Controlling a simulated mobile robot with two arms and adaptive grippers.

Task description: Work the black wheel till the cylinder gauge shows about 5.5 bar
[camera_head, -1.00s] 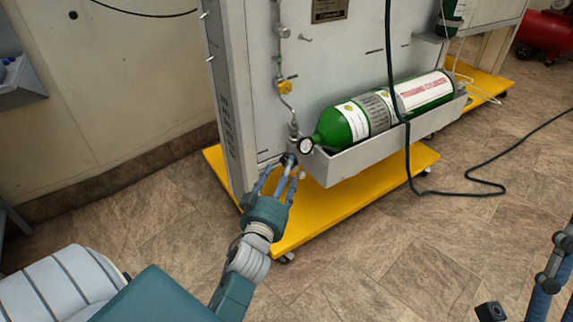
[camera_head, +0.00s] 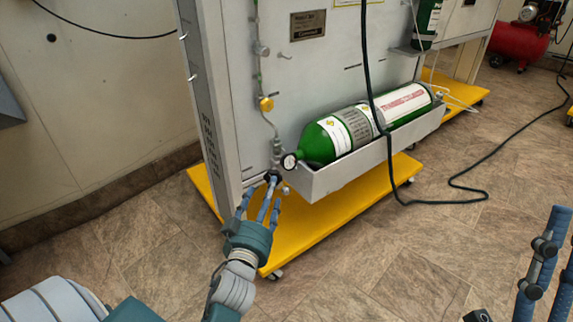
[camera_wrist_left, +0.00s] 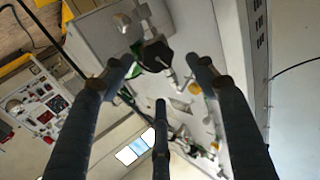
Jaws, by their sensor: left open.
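The black wheel (camera_head: 272,176) sits at the lower end of the pipework, left of the green cylinder (camera_head: 320,142). It also shows in the left wrist view as a dark round knob (camera_wrist_left: 157,55). The small round cylinder gauge (camera_head: 289,161) has a white face and sits by the cylinder's neck; its reading is too small to tell. My left gripper (camera_head: 262,198) is open, its fingertips close around or just before the wheel; contact cannot be told. My right gripper (camera_head: 540,262) shows partly at the lower right, away from the panel.
The cylinder lies in a grey tray (camera_head: 345,174) above a yellow wheeled base (camera_head: 325,218). A dark hose (camera_head: 372,80) hangs in front of the tray and runs over the floor. A yellow valve (camera_head: 266,104) is on the pipe above. The tiled floor in front is clear.

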